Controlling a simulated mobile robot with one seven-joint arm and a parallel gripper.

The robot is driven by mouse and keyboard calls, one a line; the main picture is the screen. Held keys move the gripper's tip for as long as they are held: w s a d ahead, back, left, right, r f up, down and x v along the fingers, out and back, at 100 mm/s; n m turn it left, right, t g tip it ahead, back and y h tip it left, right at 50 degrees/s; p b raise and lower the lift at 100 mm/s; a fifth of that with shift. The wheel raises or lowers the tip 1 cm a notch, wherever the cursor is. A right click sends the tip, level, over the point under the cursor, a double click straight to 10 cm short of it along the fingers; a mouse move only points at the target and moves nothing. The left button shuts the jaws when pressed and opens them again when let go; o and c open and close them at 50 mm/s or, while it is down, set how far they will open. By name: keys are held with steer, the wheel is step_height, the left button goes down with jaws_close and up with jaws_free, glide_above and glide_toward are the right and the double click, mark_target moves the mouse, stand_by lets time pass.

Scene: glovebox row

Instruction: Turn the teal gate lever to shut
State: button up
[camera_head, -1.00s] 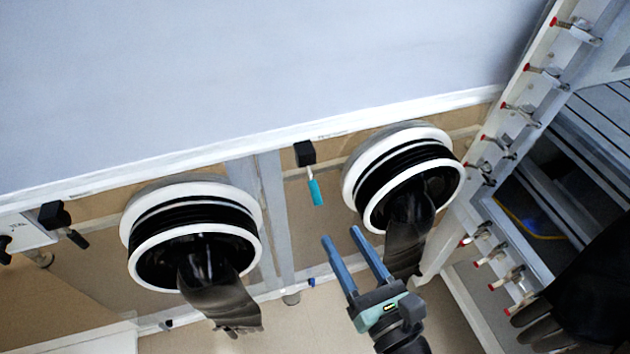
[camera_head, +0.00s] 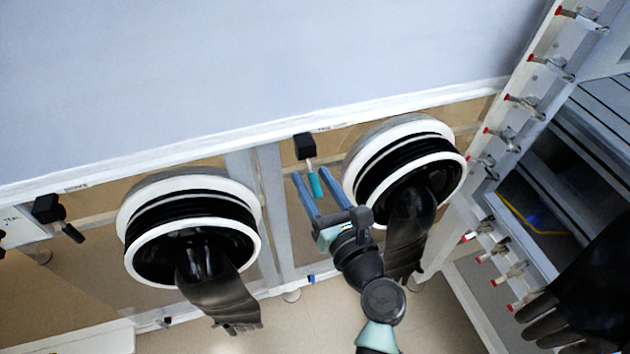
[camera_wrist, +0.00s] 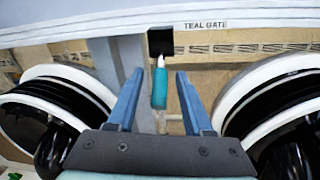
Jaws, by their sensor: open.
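The teal gate lever (camera_head: 314,184) hangs down from its black block (camera_head: 305,146) under the white ledge, between the two glove ports. In the wrist view the teal lever handle (camera_wrist: 159,88) hangs nearly straight down below the black block (camera_wrist: 160,41), beside a label reading TEAL GATE (camera_wrist: 206,25). My gripper (camera_head: 310,171) is open, its two blue fingers pointing up at the lever. In the wrist view my gripper (camera_wrist: 156,76) shows one finger on each side of the handle, with gaps on both sides. I see no contact.
Glove ports with black gloves stand close on the left (camera_head: 192,229) and right (camera_head: 405,172) of the lever. A black-handled lever (camera_head: 58,217) is at the far left. A frame with several red-tipped clamps (camera_head: 520,110) rises at the right. The floor below is partly clear.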

jaws_close()
stand_by(1.3)
